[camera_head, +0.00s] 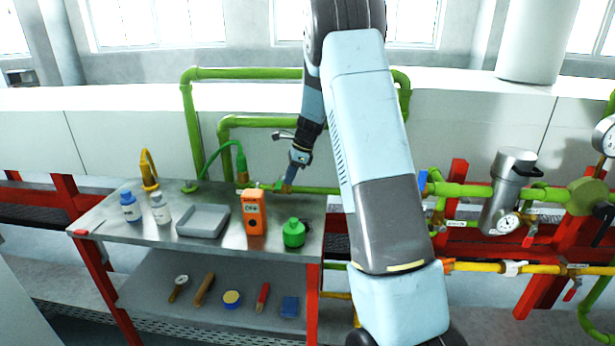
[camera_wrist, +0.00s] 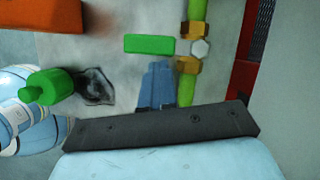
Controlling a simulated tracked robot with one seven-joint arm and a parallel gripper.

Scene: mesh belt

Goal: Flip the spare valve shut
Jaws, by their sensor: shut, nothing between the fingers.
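A valve with brass fittings (camera_wrist: 190,66) and a pale hex nut sits on a green pipe in the wrist view. Its green handle (camera_wrist: 150,44) sticks out to the left, roughly square to the pipe. I take this as the spare valve. My gripper (camera_wrist: 158,66) has its two blue fingers together, empty, just below the handle and left of the pipe. A narrow gap shows between tips and handle; contact cannot be told. In the head view my gripper (camera_head: 290,178) points down at the valve behind the bench, and the fingers partly hide it.
A metal bench (camera_head: 150,225) holds bottles, a grey tray (camera_head: 204,221), an orange box (camera_head: 254,212) and a green container (camera_head: 294,233) close to my gripper. Green and yellow pipes on red supports run to the right, with a metal cylinder (camera_head: 508,185) and gauges.

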